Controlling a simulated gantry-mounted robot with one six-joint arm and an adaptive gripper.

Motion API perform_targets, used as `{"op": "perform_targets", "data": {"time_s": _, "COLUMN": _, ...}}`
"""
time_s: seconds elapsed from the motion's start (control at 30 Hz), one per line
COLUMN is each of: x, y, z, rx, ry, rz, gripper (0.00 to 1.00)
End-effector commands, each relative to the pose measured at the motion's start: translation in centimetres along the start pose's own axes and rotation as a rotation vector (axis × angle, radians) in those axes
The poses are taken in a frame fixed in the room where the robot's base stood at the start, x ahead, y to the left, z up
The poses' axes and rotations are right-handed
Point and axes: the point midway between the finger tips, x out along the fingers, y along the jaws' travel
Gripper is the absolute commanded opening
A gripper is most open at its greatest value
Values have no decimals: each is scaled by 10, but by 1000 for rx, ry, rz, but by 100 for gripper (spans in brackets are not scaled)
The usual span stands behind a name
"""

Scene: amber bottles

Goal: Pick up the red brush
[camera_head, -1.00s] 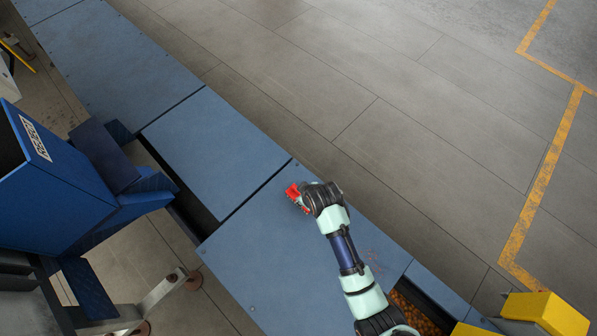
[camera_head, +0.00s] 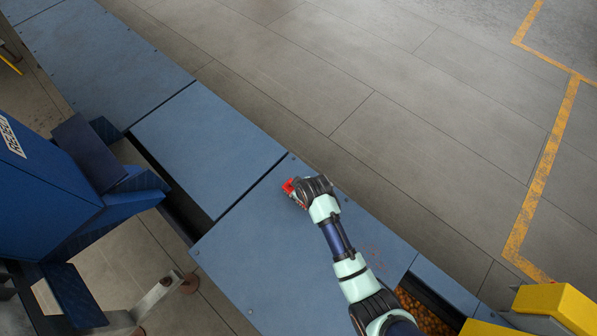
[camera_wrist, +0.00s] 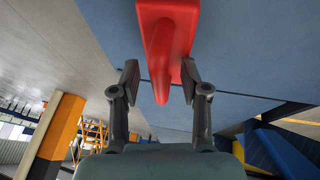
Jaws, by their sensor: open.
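The red brush (camera_head: 288,187) lies on the blue panel surface, mostly hidden behind my wrist in the head view. In the wrist view the red brush (camera_wrist: 168,35) shows a flat red part and a rounded handle pointing toward my gripper. My gripper (camera_wrist: 160,82) is open, with one dark finger on each side of the handle's end. A gap shows between the handle and the left finger; the right finger is close to the red part, and I cannot tell if they touch. In the head view my gripper (camera_head: 296,195) is at the brush.
Blue panels (camera_head: 205,145) run diagonally with dark seams, and the surface around the brush is clear. A blue machine (camera_head: 60,190) stands at the left. A bin of small orange-brown items (camera_head: 425,315) and a yellow block (camera_head: 555,303) are at the lower right.

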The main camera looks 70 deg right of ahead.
Motion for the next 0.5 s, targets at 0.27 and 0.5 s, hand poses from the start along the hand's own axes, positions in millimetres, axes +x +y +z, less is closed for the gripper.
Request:
{"op": "perform_targets", "data": {"time_s": 0.27, "x": -1, "y": 0, "z": 0, "rx": 0, "ry": 0, "rz": 0, "gripper": 7}}
{"op": "perform_targets", "data": {"time_s": 0.5, "x": -1, "y": 0, "z": 0, "rx": 0, "ry": 0, "rz": 0, "gripper": 0}}
